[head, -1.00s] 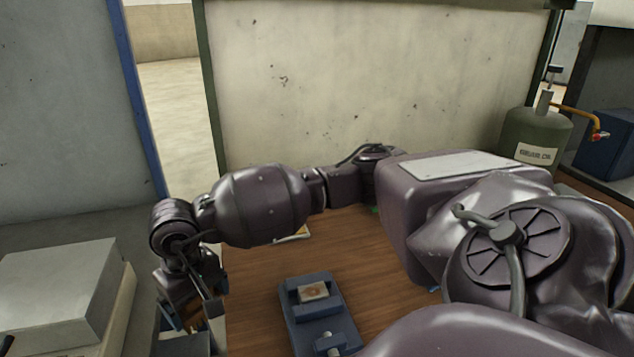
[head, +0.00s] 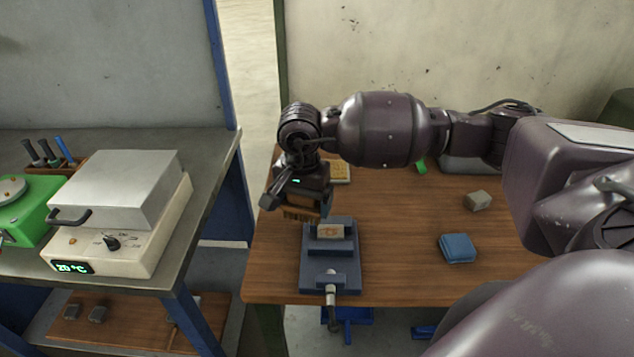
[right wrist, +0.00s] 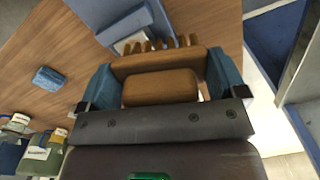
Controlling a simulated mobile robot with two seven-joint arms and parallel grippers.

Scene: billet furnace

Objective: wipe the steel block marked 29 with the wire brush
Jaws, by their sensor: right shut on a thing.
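A small steel block (head: 331,231) with a reddish mark sits in the blue-grey vise (head: 317,271); I cannot read its number for sure. My right gripper (head: 301,205) is shut on the wooden wire brush (head: 302,214), just behind and left of the block. The brush looks apart from the block, with its bristles down. In the right wrist view, the brush (right wrist: 160,87) sits between the blue fingers of the gripper (right wrist: 160,86); part of the vise (right wrist: 125,28) shows beyond the bristles. My left gripper is out of view.
A blue pad (head: 457,248) and a grey block (head: 478,201) lie on the wooden table (head: 400,275), right of the vise.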

